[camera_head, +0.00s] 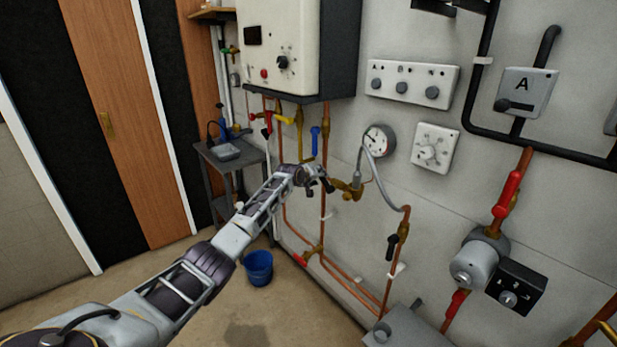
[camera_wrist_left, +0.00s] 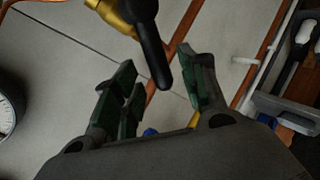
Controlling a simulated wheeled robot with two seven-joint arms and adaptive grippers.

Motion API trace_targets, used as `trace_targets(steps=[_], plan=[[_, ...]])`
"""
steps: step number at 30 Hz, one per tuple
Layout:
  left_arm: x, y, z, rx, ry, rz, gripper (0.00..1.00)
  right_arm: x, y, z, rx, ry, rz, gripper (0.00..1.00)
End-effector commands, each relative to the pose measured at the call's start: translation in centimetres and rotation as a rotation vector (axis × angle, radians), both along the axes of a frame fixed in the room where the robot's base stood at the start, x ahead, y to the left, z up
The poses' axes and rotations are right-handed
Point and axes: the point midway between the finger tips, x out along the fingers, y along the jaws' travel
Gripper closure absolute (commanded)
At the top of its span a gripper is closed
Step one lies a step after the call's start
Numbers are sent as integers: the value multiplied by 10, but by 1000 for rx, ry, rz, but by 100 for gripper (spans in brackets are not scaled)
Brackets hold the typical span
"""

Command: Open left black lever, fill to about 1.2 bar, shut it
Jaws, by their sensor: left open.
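The left black lever (camera_wrist_left: 152,48) sits on a brass valve (camera_wrist_left: 112,12) and points down toward the space between my finger pads in the left wrist view. My left gripper (camera_wrist_left: 158,78) is open around the lever's free end, with a gap to each finger; contact cannot be made out. In the head view the left gripper (camera_head: 322,178) is just left of the brass valve (camera_head: 352,189), and the lever is hard to tell from the dark fingers. The round pressure gauge (camera_head: 378,140) hangs above the valve; its reading is too small to tell. My right gripper is not in view.
A second black lever (camera_head: 391,247) is on a copper pipe to the lower right. A braided hose (camera_head: 385,188) runs from the valve toward it. A white boiler (camera_head: 290,45) hangs above. A blue bucket (camera_head: 258,268) and a grey side table (camera_head: 226,155) stand left.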

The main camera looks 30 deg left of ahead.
Motion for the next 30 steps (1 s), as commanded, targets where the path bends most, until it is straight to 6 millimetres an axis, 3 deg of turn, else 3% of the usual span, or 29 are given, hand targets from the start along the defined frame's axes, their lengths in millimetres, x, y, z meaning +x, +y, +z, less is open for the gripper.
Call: trace_targets(steps=[30], plan=[[-55, 2, 27, 1, 0, 0, 58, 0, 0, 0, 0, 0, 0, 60]])
